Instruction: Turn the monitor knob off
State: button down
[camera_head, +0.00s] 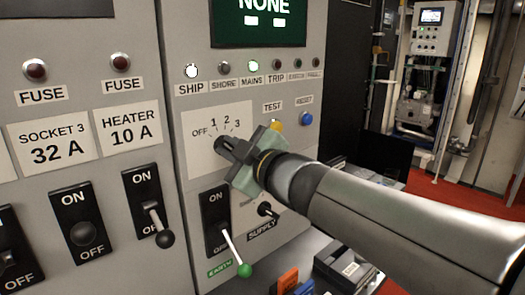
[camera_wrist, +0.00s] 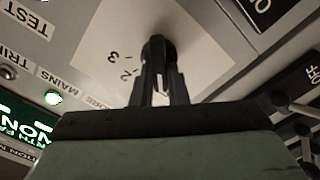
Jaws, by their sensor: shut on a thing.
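The monitor knob (camera_head: 221,143) is a black rotary knob on a white plate (camera_head: 206,160) marked OFF, 1, 2 and 3. My gripper (camera_head: 231,149) reaches in from the right and its fingers are shut on the knob. In the wrist view, the two dark fingers (camera_wrist: 160,88) close around the knob (camera_wrist: 154,46) from both sides. The 2 and 3 marks show beside it there. The fingers cover much of the knob, so I cannot tell which mark it points to.
A lever switch with a green ball (camera_head: 244,270) and a SUPPLY lever (camera_head: 266,209) stick out below my gripper. Yellow TEST (camera_head: 277,126) and blue RESET (camera_head: 306,118) buttons lie to the right. The display (camera_head: 262,20) reads NONE. The SHIP and MAINS lamps are lit.

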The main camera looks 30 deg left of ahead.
dwell(0.4)
jog(key=c, duration=1.4)
grip_release()
jog(key=shift+c, duration=0.2)
jog(key=shift+d, duration=0.15)
jog(key=p+v, duration=0.4)
jog(key=v, duration=1.3)
jog(key=shift+p, duration=0.4)
jog(key=shift+d+f, duration=0.1)
